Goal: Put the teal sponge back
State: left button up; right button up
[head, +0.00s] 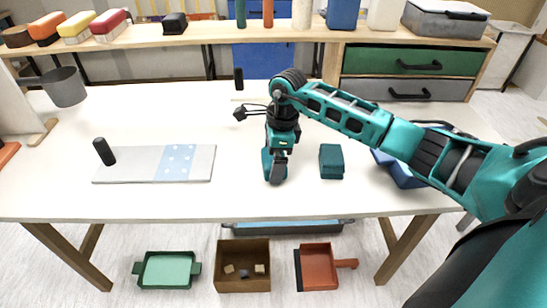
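A dark teal block (331,161), which looks like the teal sponge, rests on the white table (225,205) right of centre. My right gripper (276,178) points down over the table, just left of the block and apart from it. Its fingers are seen edge-on, so I cannot tell whether they are open or shut, or whether anything is between them. My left gripper is not in view.
A grey board with a blue dotted sheet (177,161) and a dark upright cylinder (104,152) are at left. A grey bucket (65,87) stands behind. A blue object (403,174) is partly hidden by my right arm. A rear shelf holds several coloured blocks (109,25).

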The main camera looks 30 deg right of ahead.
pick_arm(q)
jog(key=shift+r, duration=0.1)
pick_arm(e)
jog(key=shift+r, duration=0.4)
pick_arm(q)
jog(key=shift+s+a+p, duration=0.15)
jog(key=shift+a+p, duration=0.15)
jog(key=shift+p, duration=0.3)
pick_arm(e)
notch_tip(320, 180, up, 12)
jog(key=s+d, duration=0.1)
jog(key=d, duration=0.1)
